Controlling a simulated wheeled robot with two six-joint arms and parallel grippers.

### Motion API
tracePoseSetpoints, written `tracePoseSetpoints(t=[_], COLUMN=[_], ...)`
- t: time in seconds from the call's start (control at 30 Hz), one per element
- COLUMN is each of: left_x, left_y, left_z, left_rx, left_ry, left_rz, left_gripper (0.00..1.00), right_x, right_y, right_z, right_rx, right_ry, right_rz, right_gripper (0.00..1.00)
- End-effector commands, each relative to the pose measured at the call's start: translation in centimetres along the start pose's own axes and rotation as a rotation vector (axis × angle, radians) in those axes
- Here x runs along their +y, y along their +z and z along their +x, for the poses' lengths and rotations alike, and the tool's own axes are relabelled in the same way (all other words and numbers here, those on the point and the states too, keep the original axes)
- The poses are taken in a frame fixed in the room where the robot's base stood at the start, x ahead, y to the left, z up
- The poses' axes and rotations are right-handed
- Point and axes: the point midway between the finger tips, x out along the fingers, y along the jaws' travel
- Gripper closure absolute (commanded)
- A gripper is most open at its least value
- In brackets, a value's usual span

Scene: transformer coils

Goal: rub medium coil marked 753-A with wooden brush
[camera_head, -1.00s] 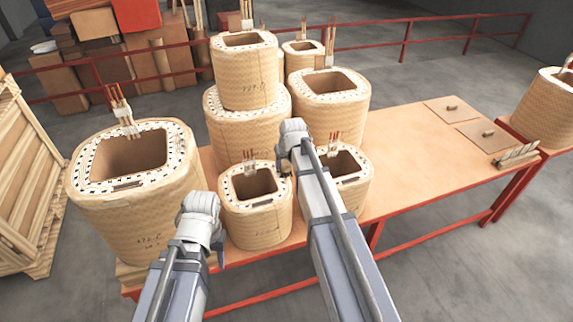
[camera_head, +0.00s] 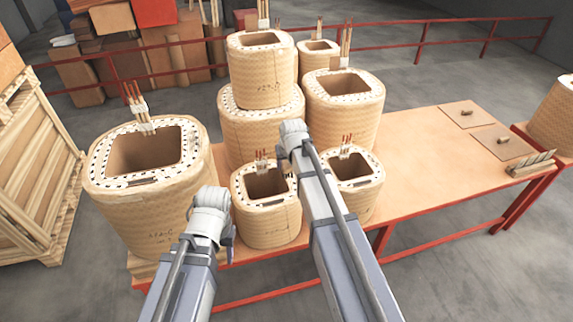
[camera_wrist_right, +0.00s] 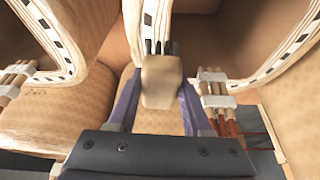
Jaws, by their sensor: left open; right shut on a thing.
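Several tan wrapped coils stand on and around the table. Their marks are too small to read surely, so I cannot tell which is 753-A. Two small coils stand in front, a left one (camera_head: 268,225) and a right one (camera_head: 362,199). Larger ones are the big left coil (camera_head: 150,225), the back-middle coil (camera_head: 262,135), the coil on top of it (camera_head: 262,82) and the back-right coil (camera_head: 345,115). My right gripper (camera_wrist_right: 160,92) is shut on the wooden brush (camera_wrist_right: 162,78), dark bristles pointing up toward a coil rim. My left gripper (camera_head: 228,238) is low, before the front-left coil.
The wooden table (camera_head: 430,170) is clear right of the coils, with flat panels (camera_head: 465,114) and a slotted rack (camera_head: 530,165) at its right end. A wooden crate (camera_head: 35,170) stands left. A red railing (camera_head: 420,50) runs behind. Copper leads (camera_wrist_right: 215,95) stick up from coils.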

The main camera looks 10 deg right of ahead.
Motion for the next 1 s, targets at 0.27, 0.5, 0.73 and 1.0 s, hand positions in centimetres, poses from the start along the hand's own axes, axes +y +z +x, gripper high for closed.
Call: tracePoseSetpoints(t=[0.27, 0.5, 0.73, 1.0], left_x=[-0.3, -0.5, -0.5, -0.6], left_y=[0.2, 0.3, 0.3, 0.3], left_z=[-3.3, -5.2, -5.0, -6.0], left_rx=[0.000, 0.000, 0.000, 0.000], left_ry=[0.000, 0.000, 0.000, 0.000], left_rz=[0.000, 0.000, 0.000, 0.000], left_gripper=[0.50, 0.50, 0.50, 0.50], right_x=[0.0, 0.0, 0.0, 0.0], right_y=[-1.2, -2.0, -1.9, -2.3], right_z=[-3.0, -4.8, -4.7, -5.5], right_rx=[0.001, 0.001, 0.001, 0.001], right_ry=[0.000, 0.000, 0.000, 0.000], right_rz=[0.000, 0.000, 0.000, 0.000], right_gripper=[0.95, 0.95, 0.95, 0.95])
